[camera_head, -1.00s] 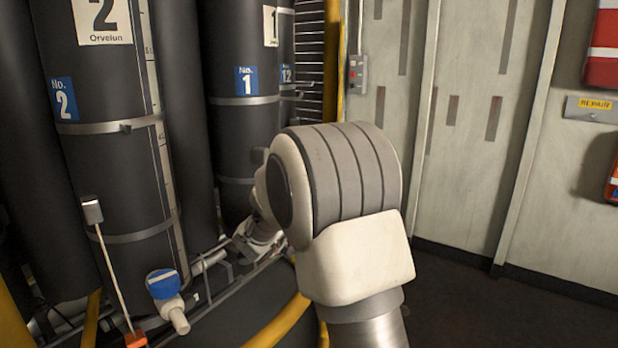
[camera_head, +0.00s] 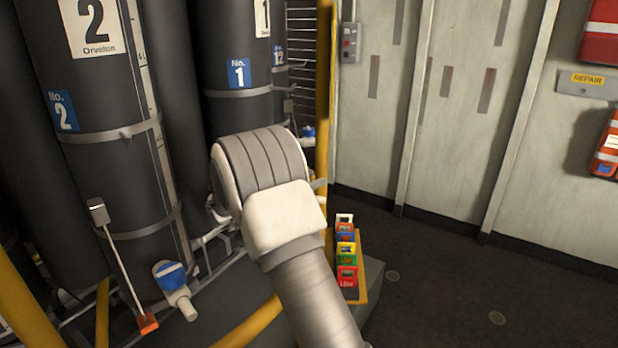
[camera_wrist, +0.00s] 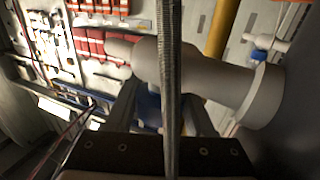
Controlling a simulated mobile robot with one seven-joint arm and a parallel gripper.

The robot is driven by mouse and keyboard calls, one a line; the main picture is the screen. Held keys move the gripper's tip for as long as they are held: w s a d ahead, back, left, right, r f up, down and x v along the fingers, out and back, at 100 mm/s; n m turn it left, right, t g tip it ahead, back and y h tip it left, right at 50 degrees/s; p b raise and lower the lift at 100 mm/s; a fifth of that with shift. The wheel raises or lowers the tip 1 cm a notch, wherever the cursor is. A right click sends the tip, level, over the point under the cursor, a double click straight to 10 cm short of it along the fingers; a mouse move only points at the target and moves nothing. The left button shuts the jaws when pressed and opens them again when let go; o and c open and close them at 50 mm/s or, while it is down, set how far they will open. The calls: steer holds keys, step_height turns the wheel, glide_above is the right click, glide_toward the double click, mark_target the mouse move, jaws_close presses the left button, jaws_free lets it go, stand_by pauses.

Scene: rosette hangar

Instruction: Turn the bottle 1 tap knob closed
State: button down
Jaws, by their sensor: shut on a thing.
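Bottle 1 (camera_head: 237,112) is a tall black cylinder with a blue "No. 1" label, left of centre in the head view. My arm hides its tap and my gripper there. In the wrist view, a white tap body (camera_wrist: 225,82) runs leftward from a dark surface at the right. A blue knob (camera_wrist: 150,108) shows below it, between the fingers of my gripper (camera_wrist: 160,100). The gripper is shut on this knob. A thin vertical strip crosses the middle of that view and partly covers the tap. The knob's exact angle cannot be told.
Bottle 2 (camera_head: 105,190) stands left, with its blue-knobbed tap (camera_head: 171,275) low in front. A yellow post (camera_head: 323,130) rises right of bottle 1. Coloured boxes (camera_head: 346,255) stand on a low ledge. The dark floor (camera_head: 450,285) at right is mostly clear.

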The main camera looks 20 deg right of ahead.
steer(key=shift+d+r, duration=0.1)
steer(key=shift+r, duration=0.05)
steer(key=c, duration=0.5)
jaws_free()
steer(key=shift+c, duration=0.2)
steer(key=s+d+r+p, duration=0.2)
steer(key=s+d+r, duration=0.6)
steer(key=r, duration=0.3)
steer(key=shift+s, duration=0.15)
steer(key=shift+o, duration=0.3)
steer(key=shift+d, duration=0.1)
